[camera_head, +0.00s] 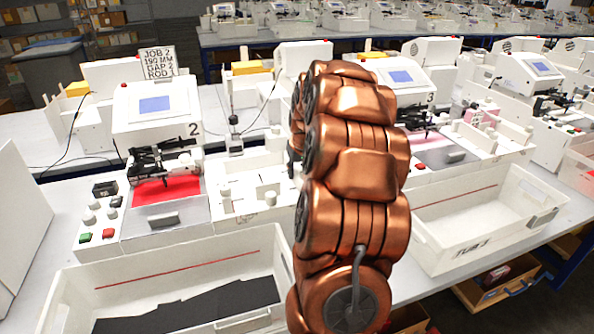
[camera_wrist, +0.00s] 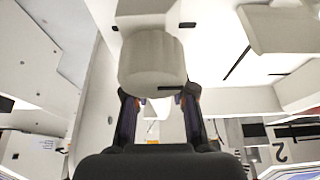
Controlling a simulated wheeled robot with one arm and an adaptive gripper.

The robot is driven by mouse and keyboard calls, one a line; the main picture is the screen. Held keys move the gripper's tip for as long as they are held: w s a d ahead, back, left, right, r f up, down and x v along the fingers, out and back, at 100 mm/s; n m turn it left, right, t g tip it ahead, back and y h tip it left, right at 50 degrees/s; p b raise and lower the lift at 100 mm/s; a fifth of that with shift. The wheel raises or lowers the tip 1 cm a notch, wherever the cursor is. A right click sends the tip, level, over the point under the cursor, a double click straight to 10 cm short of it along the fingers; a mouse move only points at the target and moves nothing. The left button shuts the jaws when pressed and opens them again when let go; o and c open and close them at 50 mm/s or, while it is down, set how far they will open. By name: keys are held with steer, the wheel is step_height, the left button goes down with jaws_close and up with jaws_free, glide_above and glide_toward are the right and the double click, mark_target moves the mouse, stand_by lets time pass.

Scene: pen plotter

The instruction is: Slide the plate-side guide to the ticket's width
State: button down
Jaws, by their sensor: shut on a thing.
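The ticket (camera_head: 160,62) stands on top of plotter 2 (camera_head: 155,108) and reads JOB 2, 190 MM, GAP 2, ROD 1. In the wrist view a rounded white knob (camera_wrist: 153,62) sits on a white block (camera_wrist: 158,12), apparently part of a guide. My gripper (camera_wrist: 158,100) is shut on this knob, with a dark finger on each side. In the head view my copper arm hides the gripper and the knob. A white bed with small posts and blocks (camera_head: 240,203) lies right of the red plate (camera_head: 167,190).
A white bin (camera_head: 180,266) with dark sheets stands in front of plotter 2. Another bin (camera_head: 487,218) stands at the right. Green and red buttons (camera_head: 97,236) are left of the red plate. Further plotters stand close by on the right, and a raised white wall flanks the gripper.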

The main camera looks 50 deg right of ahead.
steer(key=shift+d+f+b, duration=0.1)
steer(key=shift+d+b, duration=0.05)
steer(key=shift+b, duration=0.15)
steer(key=shift+s+d+f+b, duration=0.1)
steer(key=shift+s+d+b, duration=0.05)
steer(key=shift+b, duration=0.2)
steer(key=shift+s+d+b, duration=0.2)
steer(key=shift+d+b, duration=0.1)
steer(key=shift+b, duration=0.05)
steer(key=shift+r, duration=0.2)
steer(key=c, duration=0.9)
jaws_free()
steer(key=shift+c, duration=0.2)
steer(key=shift+r, duration=0.15)
steer(key=v, duration=1.1)
steer(key=shift+s+r, duration=0.15)
steer(key=shift+r, duration=0.25)
